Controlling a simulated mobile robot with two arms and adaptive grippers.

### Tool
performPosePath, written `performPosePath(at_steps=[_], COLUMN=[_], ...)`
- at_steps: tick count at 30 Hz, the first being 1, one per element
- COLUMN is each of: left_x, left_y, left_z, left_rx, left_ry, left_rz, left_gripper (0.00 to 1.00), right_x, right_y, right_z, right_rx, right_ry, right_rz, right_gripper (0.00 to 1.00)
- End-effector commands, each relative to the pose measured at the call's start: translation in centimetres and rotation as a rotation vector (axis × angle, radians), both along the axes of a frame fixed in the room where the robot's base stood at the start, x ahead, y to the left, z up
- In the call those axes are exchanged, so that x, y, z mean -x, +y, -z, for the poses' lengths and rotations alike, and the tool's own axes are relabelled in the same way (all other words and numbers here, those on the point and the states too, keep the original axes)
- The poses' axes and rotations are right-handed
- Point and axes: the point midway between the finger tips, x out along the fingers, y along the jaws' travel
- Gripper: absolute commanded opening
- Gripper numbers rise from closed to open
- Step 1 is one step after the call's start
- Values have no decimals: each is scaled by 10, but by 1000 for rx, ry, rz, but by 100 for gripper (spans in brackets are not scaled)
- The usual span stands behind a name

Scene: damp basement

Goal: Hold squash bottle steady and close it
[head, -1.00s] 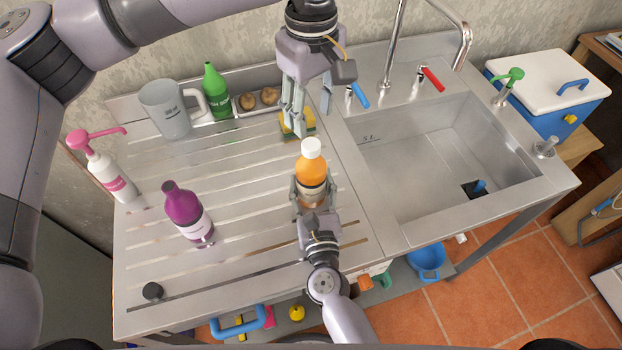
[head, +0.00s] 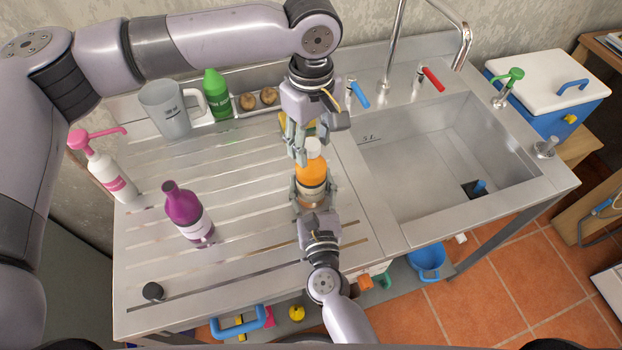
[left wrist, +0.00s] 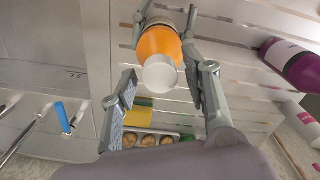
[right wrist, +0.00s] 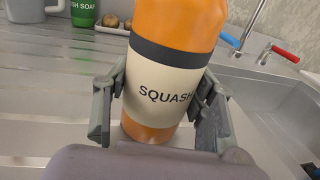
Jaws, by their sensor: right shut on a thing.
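The squash bottle (head: 312,174) is orange with a pale label reading SQUASH and stands upright on the drainboard. A white cap (head: 312,147) sits on its top; I cannot tell how tightly. My right gripper (head: 311,190) is shut on the bottle's label from the front, and the right wrist view shows its fingers (right wrist: 160,105) on either side. My left gripper (head: 306,150) is open, pointing down at the cap. In the left wrist view its fingers (left wrist: 164,82) stand apart on either side of the white cap, with gaps visible.
A purple bottle (head: 186,212), a white pump bottle (head: 112,174), a grey jug (head: 166,108) and a green soap bottle (head: 217,94) stand to the left. A yellow-green sponge (left wrist: 141,112) is behind the squash bottle. The sink basin (head: 432,160) is right.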

Motion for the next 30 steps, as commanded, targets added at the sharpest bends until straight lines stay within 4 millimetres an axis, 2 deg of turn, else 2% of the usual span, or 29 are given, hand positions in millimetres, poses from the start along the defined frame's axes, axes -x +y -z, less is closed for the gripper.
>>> performPosePath(at_steps=[2, 18, 26, 30], left_x=[0, 0, 1, 1], left_y=[0, 0, 0, 0], left_z=[0, 0, 0, 1], left_rx=[0, -1, 0, 1], left_ry=[0, 1, 3, 4], left_rz=[0, 0, 44, 258], left_gripper=[37, 1, 0, 0], right_x=[0, 0, 0, 0], right_y=[0, 0, 0, 0], right_z=[0, 0, 0, 0], right_rx=[1, 0, 0, 0], right_ry=[1, 1, 1, 1], right_rz=[0, 0, 0, 1], right_gripper=[0, 0, 0, 0])
